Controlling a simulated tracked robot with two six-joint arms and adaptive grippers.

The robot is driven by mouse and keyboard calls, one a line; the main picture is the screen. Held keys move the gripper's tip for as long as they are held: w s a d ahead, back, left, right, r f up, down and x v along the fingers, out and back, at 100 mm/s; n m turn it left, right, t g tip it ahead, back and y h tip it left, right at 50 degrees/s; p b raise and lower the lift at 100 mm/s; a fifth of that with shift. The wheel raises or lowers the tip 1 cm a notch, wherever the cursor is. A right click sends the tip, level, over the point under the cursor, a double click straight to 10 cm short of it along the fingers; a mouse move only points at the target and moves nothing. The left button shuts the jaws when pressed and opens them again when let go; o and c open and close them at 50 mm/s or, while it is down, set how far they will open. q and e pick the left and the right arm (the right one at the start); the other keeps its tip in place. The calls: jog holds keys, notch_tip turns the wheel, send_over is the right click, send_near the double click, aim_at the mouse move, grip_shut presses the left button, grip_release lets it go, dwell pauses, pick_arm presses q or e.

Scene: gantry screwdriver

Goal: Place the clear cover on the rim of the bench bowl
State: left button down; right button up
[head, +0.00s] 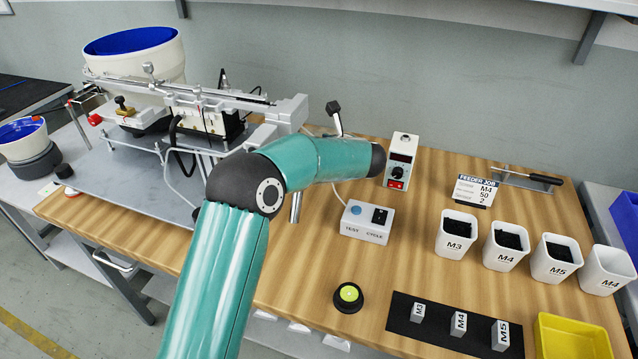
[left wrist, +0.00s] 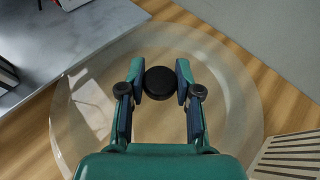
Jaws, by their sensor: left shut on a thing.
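The clear cover (left wrist: 88,112) is a round transparent disc with a black knob (left wrist: 159,83) at its middle. In the left wrist view my left gripper (left wrist: 159,76) is shut on that knob, with the cover spread around and beneath the fingers. In the head view the teal arm hides the gripper and cover. A large white bowl (head: 150,73) with a blue inside stands at the back left on the bench machine. A smaller blue-lined bowl (head: 27,148) sits on a dark base at the far left. Both look uncovered. My right gripper is not in view.
A metal gantry (head: 185,92) and grey plate (head: 110,165) stand left of my arm. A control box (head: 400,162), a switch box (head: 366,222), several white cups (head: 456,235) and a yellow tray (head: 572,338) occupy the right of the wooden bench (head: 300,285).

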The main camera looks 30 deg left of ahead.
pick_arm(q)
notch_tip(320, 180, down, 8)
jog(key=shift+r+b, duration=0.25)
jog(key=shift+b, duration=0.1)
jog(key=c, duration=0.8)
grip_release()
